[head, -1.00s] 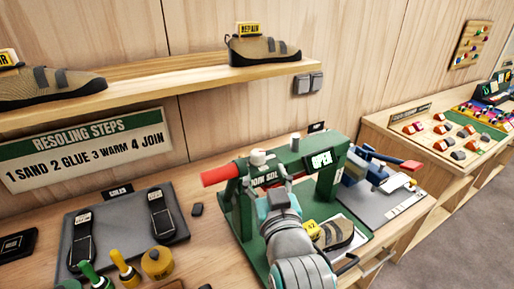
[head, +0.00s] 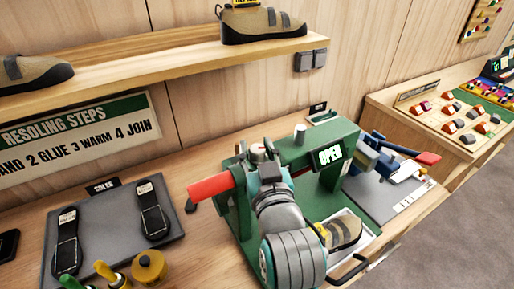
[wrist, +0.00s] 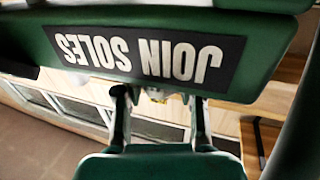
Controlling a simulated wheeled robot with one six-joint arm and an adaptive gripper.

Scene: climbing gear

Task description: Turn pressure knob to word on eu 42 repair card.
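The green sole press (head: 330,150) stands on the bench with an "OPEN" display and a red handle (head: 210,186). A grey-white knob (head: 300,134) stands on top of it; I cannot tell whether this is the pressure knob. My gripper (head: 265,160) is at the press's front left, its fingertips partly hidden by my arm. In the wrist view, my gripper (wrist: 160,103) has its fingers apart below the upside-down "JOIN SOLES" sign (wrist: 140,55). A small pale thing shows between them, unclear. A shoe (head: 344,232) with a yellow card sits in the press; its words are unreadable.
A shelf (head: 150,62) above carries shoes; the tag on the right one is cut off. A mat (head: 105,222) with two soles and several bottles lie left. A blue clamp tool (head: 375,160) stands right of the press. A second bench (head: 400,100) is beyond.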

